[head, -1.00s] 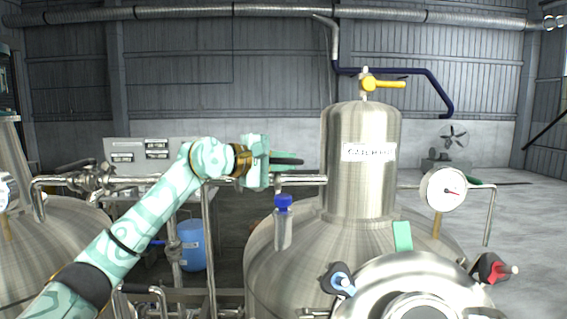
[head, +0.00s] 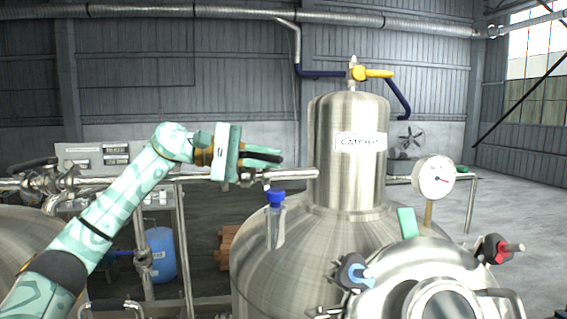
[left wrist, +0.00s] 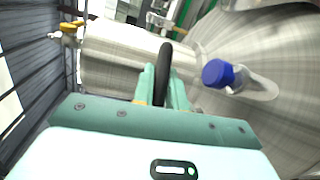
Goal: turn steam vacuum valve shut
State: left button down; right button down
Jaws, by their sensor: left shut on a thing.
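My left gripper (head: 279,157) is shut on a black lever handle, which I take to be the valve handle. The handle is mostly hidden by the fingers in the head view. In the left wrist view the black handle (left wrist: 165,62) stands between the two green fingers (left wrist: 163,90) and sticks out past their tips. In the head view the gripper is just above a horizontal steel pipe (head: 292,177), left of the tall cylinder labelled CATCHER (head: 350,175). The valve body is largely hidden behind the gripper. My right gripper is not in view.
A blue-capped fitting (head: 276,198) stands on the tank (head: 300,265) below the gripper. A yellow-handled valve (head: 372,73) tops the cylinder. A dial gauge (head: 434,178), a blue knob (head: 354,272) and a red knob (head: 497,249) are at right. A blue drum (head: 160,254) stands lower left.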

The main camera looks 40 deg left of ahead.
pick_arm(q)
jog(key=shift+s+d+f, duration=0.1)
jog(key=shift+f, duration=0.1)
dwell(0.3)
jog(key=c, duration=1.7)
grip_release()
jog(key=shift+s+r, duration=0.2)
jog(key=shift+s, duration=0.05)
jog(key=b+v, duration=0.1)
jog(key=v, duration=0.4)
jog(key=shift+w+f+b, duration=0.15)
jog(key=shift+w+b, duration=0.05)
jog(key=shift+b, duration=0.2)
send_near(260, 158)
jog(key=f+v, duration=0.1)
jog(key=v, duration=0.4)
jog(key=shift+r, duration=0.65)
